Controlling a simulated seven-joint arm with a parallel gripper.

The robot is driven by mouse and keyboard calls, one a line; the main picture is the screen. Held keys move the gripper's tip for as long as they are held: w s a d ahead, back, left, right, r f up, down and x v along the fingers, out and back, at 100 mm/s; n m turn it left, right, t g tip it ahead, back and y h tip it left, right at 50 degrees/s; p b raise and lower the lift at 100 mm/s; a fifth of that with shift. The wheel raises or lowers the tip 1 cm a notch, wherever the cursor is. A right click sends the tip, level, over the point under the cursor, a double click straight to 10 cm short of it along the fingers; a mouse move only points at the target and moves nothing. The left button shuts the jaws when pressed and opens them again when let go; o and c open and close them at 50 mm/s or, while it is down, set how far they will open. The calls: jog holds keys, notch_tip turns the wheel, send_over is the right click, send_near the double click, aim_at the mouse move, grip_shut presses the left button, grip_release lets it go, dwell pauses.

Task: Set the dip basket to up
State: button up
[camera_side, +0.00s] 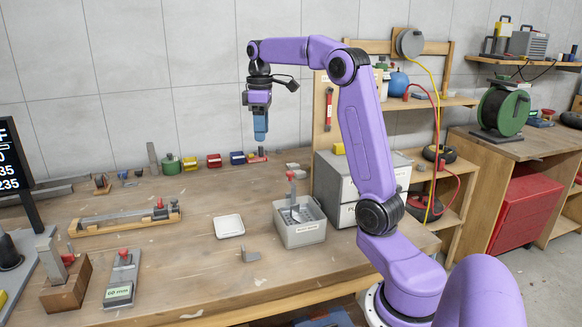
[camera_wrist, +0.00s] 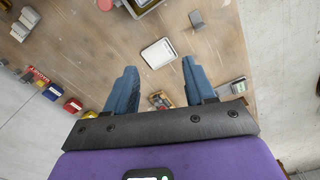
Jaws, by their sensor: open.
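The dip tank is a light grey open box (camera_side: 300,234) standing on the bench, right of centre in the side view. How deep the basket sits is hard to tell. My gripper (camera_side: 260,135) is open and empty, pointing down above the back of the bench, left of and well above the tank. In the wrist view my gripper (camera_wrist: 158,66) shows both blue fingers spread apart; a part of a grey box (camera_wrist: 140,7) shows at the top edge.
A white tray (camera_side: 228,226) and a grey bracket (camera_side: 249,254) lie near the tank. Grey drawers (camera_side: 340,180) stand right behind it. Several small coloured items line the bench back. A wooden-based fixture (camera_side: 124,219) and a red-knobbed device (camera_side: 122,280) are at left.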

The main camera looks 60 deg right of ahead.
jog(key=r+m, duration=0.2)
send_over(291, 172)
notch_tip(291, 172, down, 18)
jog(key=shift+r, duration=0.2)
dwell(0.3)
